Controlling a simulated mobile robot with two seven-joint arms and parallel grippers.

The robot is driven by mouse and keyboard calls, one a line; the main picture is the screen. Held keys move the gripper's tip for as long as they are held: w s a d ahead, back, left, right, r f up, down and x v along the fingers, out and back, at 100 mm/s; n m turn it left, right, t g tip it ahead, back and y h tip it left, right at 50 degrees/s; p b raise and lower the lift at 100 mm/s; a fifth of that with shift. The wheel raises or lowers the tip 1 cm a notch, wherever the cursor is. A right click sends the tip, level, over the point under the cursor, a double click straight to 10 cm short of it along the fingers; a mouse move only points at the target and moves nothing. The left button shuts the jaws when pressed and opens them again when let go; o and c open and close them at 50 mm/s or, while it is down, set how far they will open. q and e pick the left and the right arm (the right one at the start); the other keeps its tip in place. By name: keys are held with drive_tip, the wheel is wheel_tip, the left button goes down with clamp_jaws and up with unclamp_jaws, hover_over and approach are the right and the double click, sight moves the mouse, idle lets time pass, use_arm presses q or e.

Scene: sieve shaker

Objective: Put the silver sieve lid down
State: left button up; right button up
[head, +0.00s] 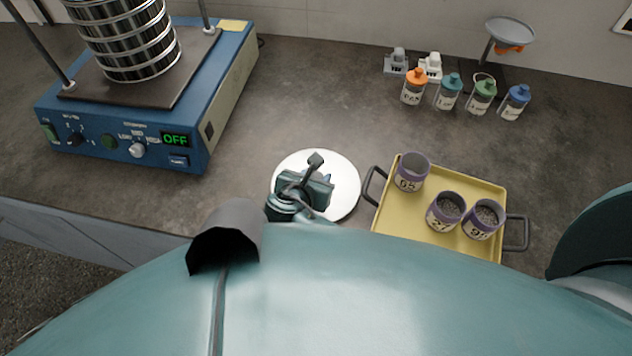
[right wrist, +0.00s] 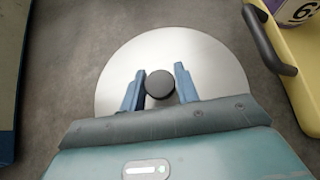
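The silver sieve lid (head: 345,190) is a pale round disc at the middle of the counter, left of the yellow tray. In the right wrist view the lid (right wrist: 115,75) shows a dark round knob (right wrist: 160,84) at its centre. My right gripper (head: 316,180) is above the lid and covers its knob in the head view. In the right wrist view the fingers of my right gripper (right wrist: 160,82) stand on both sides of the knob and appear to touch it. The lid lies flat, at or just above the counter; any gap beneath is hidden. My left gripper is not in view.
A blue sieve shaker (head: 120,135) with a sieve stack (head: 130,40) stands left; its display reads OFF. A yellow tray (head: 410,225) with three purple-banded cups is close on the right. Several bottles (head: 448,92) and a funnel stand (head: 510,35) are behind. Counter behind the lid is clear.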

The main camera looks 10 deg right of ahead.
drive_tip(key=shift+r, duration=0.1)
clamp_jaws()
